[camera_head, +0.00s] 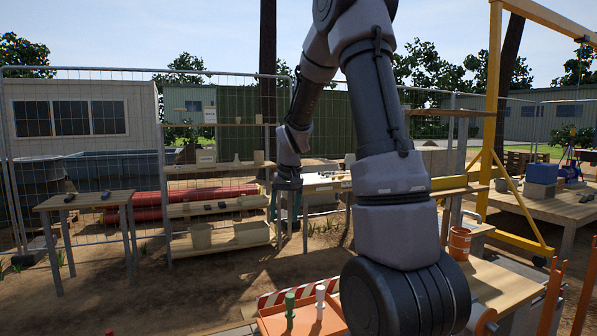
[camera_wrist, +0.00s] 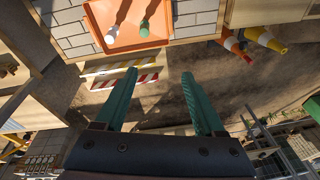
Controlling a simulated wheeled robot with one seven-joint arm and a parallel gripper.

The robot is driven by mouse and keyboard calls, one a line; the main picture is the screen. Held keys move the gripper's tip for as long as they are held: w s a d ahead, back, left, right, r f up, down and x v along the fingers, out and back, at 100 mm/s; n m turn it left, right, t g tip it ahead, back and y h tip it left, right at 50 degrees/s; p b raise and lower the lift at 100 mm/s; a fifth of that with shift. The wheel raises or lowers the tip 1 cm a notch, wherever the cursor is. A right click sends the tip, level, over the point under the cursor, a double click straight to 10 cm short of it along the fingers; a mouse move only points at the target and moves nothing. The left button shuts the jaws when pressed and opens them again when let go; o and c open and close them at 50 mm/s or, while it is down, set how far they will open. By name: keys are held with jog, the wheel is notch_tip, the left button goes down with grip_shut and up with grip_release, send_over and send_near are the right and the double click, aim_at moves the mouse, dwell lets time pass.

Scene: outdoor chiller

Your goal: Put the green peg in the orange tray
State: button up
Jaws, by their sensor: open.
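The orange tray (camera_head: 270,323) is at the bottom of the head view, partly hidden by my arm. The green peg (camera_head: 290,304) stands upright and appears to be within the tray, left of a white peg (camera_head: 320,295). In the wrist view, the tray (camera_wrist: 126,13) is at the top, with the green peg (camera_wrist: 144,29) and the white peg (camera_wrist: 110,38) over its orange surface near the lower edge. My gripper (camera_wrist: 160,76) is open and empty, its teal fingers apart from both pegs. In the head view my gripper (camera_head: 284,207) points down, well beyond the tray.
Red-and-white striped barrier boards (camera_head: 297,291) lie just beyond the tray. Orange cones (camera_wrist: 238,48) stand at the upper right in the wrist view. An orange bucket (camera_head: 460,243) is right of my arm. Shelves (camera_head: 215,205) and a small table (camera_head: 88,200) stand farther off; bare ground lies between.

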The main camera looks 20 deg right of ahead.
jog(key=s+a+r+t, duration=0.2)
jog(key=s+a+r, duration=0.2)
jog(key=s+r, duration=0.85)
jog(key=s+a+r+t, duration=0.1)
jog(key=s+r, duration=0.1)
jog(key=s, duration=0.4)
jog(key=s+a+r+m+t+y, duration=0.1)
jog(key=s+r, duration=0.2)
jog(key=s, duration=0.3)
jog(key=shift+s+a+t+y, duration=0.15)
jog(key=shift+s+t+y, duration=0.15)
jog(key=shift+s+t, duration=0.1)
